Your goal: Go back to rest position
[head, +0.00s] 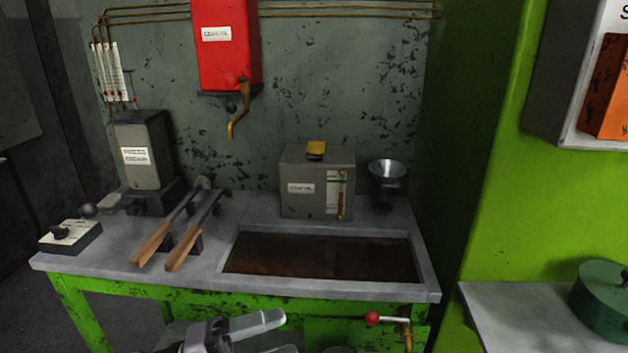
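My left gripper (274,335) is at the bottom edge, in front of the green workbench and below its top. Its pale fingers point right and stand apart with nothing seen between them; the lower finger is partly cut off. My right gripper is out of view. The workbench (130,258) has a grey top with a sunken brown basin (320,256). Two wooden-handled tools (153,244) (184,248) lie side by side left of the basin, apart from the gripper.
A grey box (318,185) and a metal funnel (387,172) stand behind the basin. A red tank (226,45) with a brass spout hangs above. A red-knobbed valve (373,318) sticks out below the bench front. A green round pot (603,305) sits on the right table.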

